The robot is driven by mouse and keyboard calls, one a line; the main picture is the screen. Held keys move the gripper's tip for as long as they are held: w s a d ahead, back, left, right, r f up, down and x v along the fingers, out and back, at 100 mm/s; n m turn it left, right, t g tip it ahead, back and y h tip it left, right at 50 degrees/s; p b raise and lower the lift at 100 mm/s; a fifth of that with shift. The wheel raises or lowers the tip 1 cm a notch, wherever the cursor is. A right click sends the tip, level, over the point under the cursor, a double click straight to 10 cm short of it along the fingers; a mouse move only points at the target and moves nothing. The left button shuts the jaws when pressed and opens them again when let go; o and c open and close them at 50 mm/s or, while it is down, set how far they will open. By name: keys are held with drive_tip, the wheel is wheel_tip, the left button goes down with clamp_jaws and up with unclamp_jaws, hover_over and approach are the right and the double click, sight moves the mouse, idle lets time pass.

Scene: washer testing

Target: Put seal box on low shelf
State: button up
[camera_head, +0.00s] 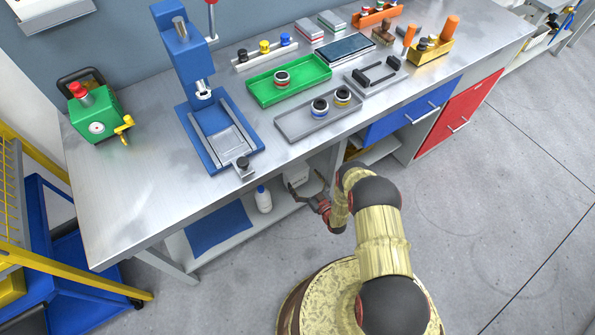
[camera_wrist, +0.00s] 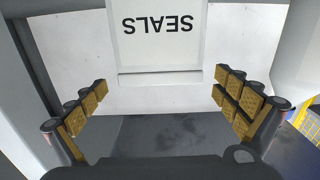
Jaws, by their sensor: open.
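The white seal box, marked SEALS, shows in the wrist view (camera_wrist: 158,40) with its lettering upside down. It appears to rest on the white low shelf (camera_wrist: 85,45) under the bench. My gripper (camera_wrist: 162,86) is open, its padded fingers spread to either side of the box's near edge with visible gaps, touching nothing that I can see. In the head view, my gripper (camera_head: 309,190) reaches under the bench's front edge beside the box (camera_head: 297,175), which is partly hidden by the bench top and my gripper. The low shelf (camera_head: 235,228) also shows there.
A white bottle (camera_head: 263,199) and a blue mat (camera_head: 219,229) lie left of my gripper on the shelf. The metal bench top (camera_head: 140,195) overhangs it, with a blue press (camera_head: 190,60) and trays above. Blue and red drawers (camera_head: 460,115) stand right. Floor is clear at right.

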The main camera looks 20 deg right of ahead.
drive_tip(key=p+v, duration=0.1)
drive_tip(key=v, duration=0.5)
drive_tip(key=shift+s, duration=0.25)
